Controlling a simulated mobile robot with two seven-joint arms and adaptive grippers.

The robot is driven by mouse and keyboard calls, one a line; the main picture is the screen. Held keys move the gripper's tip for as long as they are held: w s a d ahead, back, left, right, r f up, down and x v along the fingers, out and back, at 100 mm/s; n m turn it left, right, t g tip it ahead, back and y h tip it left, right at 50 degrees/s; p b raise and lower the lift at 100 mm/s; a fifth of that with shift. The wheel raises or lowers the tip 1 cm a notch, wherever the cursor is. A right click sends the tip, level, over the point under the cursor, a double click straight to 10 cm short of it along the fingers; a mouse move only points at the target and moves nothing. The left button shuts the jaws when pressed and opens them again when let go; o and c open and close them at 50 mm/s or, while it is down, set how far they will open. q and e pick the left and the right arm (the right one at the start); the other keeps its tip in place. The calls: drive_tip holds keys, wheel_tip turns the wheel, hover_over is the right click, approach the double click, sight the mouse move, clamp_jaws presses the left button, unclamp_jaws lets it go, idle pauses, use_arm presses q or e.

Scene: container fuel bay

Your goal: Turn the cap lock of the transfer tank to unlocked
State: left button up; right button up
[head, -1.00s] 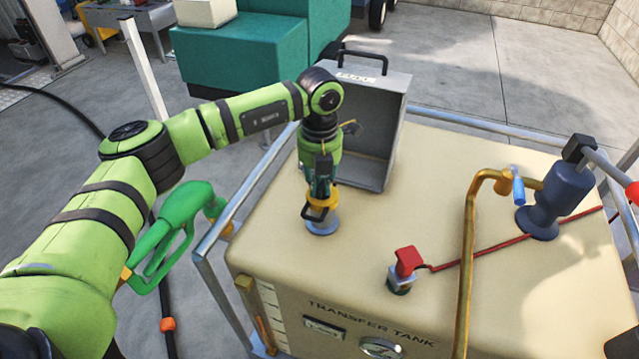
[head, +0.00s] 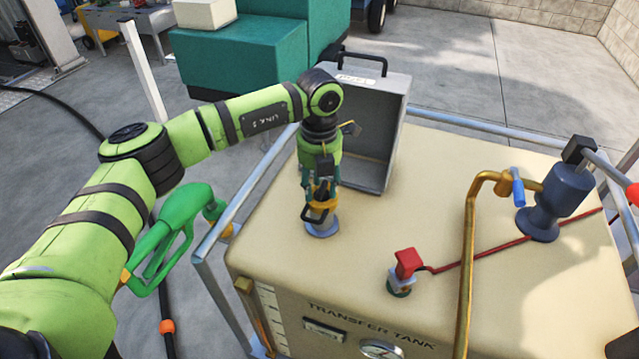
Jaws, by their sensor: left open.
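The beige transfer tank (head: 440,215) stands in front of me, with its name on the front face. Near its left edge is the filler cap, with a blue-grey base (head: 322,229) and a yellow and black upper part (head: 320,209). My left gripper (head: 320,197) points down at the cap from above, open, with its fingers about the yellow part. I cannot tell whether they touch it. The gripper hides much of the cap, and the lock's position cannot be read. My right gripper is not in view.
A grey open-fronted box (head: 385,125) stands on the tank just behind my left gripper. A red switch (head: 408,263), a brass pipe (head: 468,250) and a blue-grey pump (head: 550,205) stand to the right. A green nozzle (head: 172,235) hangs at left beside the metal rail (head: 215,295).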

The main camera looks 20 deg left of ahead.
use_arm(q)
wheel_tip(320, 180, up, 12)
idle(0.5)
idle(0.3)
